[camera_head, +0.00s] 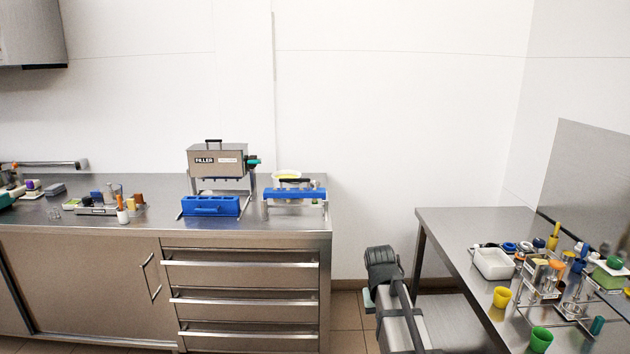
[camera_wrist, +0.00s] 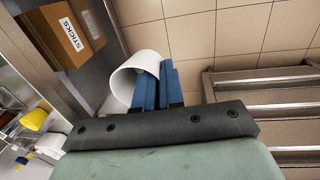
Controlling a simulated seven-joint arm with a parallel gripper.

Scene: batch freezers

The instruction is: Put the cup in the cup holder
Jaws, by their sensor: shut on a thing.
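In the wrist view a white cup (camera_wrist: 134,76) lies tilted against the blue fingers of my gripper (camera_wrist: 168,82). My gripper is shut on the cup's wall, and the cup's open mouth faces the lower left. In the head view my arm reaches up from the bottom between the two tables, with its dark wrist (camera_head: 382,262) on top; the fingers and white cup are hidden there. A metal wire stand (camera_head: 545,293) with rings stands on the right table. I cannot tell whether it is the cup holder.
The right steel table (camera_head: 455,232) holds a white tub (camera_head: 493,263), a yellow cup (camera_head: 501,297), a green cup (camera_head: 541,339) and clutter. The left counter (camera_head: 160,230) carries a filler machine (camera_head: 217,160). A STICKS box (camera_wrist: 60,38) is near the cup in the wrist view.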

